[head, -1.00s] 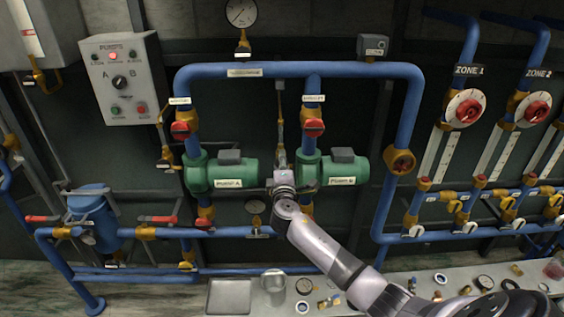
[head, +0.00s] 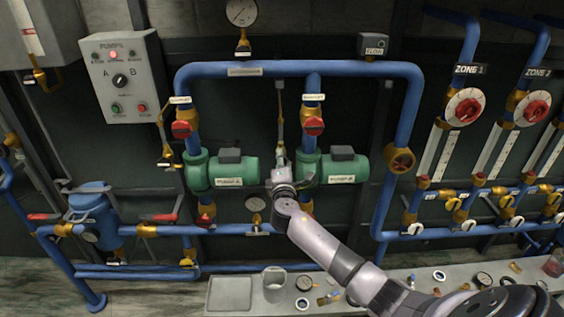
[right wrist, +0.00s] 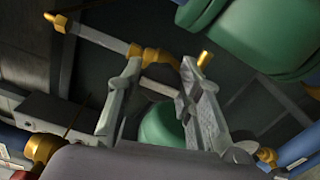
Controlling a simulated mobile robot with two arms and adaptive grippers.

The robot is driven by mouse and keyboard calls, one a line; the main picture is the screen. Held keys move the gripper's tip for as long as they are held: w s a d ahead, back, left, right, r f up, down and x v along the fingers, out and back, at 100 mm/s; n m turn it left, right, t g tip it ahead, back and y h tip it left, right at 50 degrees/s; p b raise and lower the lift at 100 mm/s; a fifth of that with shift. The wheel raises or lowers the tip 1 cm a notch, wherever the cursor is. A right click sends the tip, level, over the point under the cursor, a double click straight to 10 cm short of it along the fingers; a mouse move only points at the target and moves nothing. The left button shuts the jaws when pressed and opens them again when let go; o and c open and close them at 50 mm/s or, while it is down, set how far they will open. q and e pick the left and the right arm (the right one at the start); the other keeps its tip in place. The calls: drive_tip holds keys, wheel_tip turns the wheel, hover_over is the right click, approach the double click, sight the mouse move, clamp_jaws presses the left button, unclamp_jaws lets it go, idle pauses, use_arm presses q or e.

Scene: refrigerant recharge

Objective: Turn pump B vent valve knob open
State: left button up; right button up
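Pump B (head: 343,168) is the right of two green pumps on the blue pipework. My right gripper (head: 281,166) is between the pumps in the head view, in front of the lower end of a thin vertical vent line (head: 280,110). In the right wrist view, my gripper (right wrist: 160,72) has its two fingers apart, with a brass fitting (right wrist: 155,56) on a grey line at their tips. A small brass tip (right wrist: 204,58) shows by the right finger. I cannot tell whether the fingers touch the brass. The vent knob is not clear in the head view. My left gripper is not in view.
Pump A (head: 232,172) is close on the left of my gripper. Red-handled outlet valves (head: 313,126) are above the pumps. A pump control box (head: 122,78) hangs at upper left. A bench with a tray (head: 229,295) and loose parts is below.

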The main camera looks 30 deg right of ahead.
drive_tip(key=o, duration=0.5)
drive_tip(key=v, duration=1.2)
idle(0.3)
